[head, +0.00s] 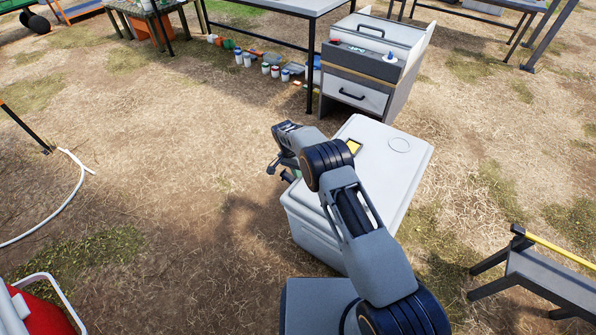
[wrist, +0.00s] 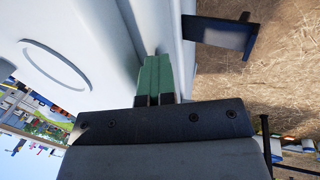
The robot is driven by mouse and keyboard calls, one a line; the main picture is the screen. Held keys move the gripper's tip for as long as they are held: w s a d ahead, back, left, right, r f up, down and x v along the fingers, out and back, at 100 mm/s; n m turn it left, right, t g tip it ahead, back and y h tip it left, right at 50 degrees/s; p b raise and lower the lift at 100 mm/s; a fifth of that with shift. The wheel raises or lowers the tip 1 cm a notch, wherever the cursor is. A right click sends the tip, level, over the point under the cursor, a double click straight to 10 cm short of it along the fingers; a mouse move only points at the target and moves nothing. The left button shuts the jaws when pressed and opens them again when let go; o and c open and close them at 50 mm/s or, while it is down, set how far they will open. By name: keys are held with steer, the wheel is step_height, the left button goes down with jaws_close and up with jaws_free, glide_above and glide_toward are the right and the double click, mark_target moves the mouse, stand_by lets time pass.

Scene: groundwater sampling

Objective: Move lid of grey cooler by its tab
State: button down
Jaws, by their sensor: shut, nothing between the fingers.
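The grey cooler (head: 312,228) stands on the ground in front of me, its pale lid (head: 402,172) lying on top with a round ring mark. The lid also shows in the wrist view (wrist: 85,35). A dark, bent tab (wrist: 222,34) sticks out from the cooler's side in the wrist view. My gripper (head: 288,176) is at the cooler's left edge in the head view. Its green fingers (wrist: 157,64) are together and empty, beside the lid's edge and apart from the tab. Whether they touch the lid I cannot tell. My arm hides part of the lid in the head view.
A grey drawer cabinet (head: 355,95) stands behind the cooler. Several small jars (head: 266,69) sit on the ground near a table. A red cooler (head: 38,310) is at lower left and a low bench (head: 545,280) at right. The dry grass left of the cooler is open.

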steer(key=p+v, duration=0.3)
steer(key=v, duration=1.1)
steer(key=s+d+r+n+t+y+p, duration=0.1)
steer(key=s+d+r+p, duration=0.3)
steer(key=r, duration=0.7)
steer(key=s+d+r+n+p, duration=0.1)
steer(key=d+r+p, duration=0.35)
steer(key=r, duration=0.65)
steer(key=s+d+r+n+t+y+p, duration=0.1)
steer(key=s+d+r+p, duration=0.2)
steer(key=r+p, duration=0.55)
steer(key=s+d+r+n+t+p, duration=0.1)
steer(key=s+d+r+p, duration=0.2)
steer(key=s+r, duration=0.2)
steer(key=s+d+r+n+t+p, duration=0.1)
steer(key=s+d+r+p, duration=0.2)
steer(key=s+r, duration=0.3)
steer(key=s+d+r+n+t+y+p, duration=0.1)
steer(key=s+r+p, duration=0.4)
steer(key=s, duration=0.7)
steer(key=shift+s+d+r+n+t, duration=0.25)
steer(key=shift+d+r+n, duration=0.35)
steer(key=shift+d, duration=0.6)
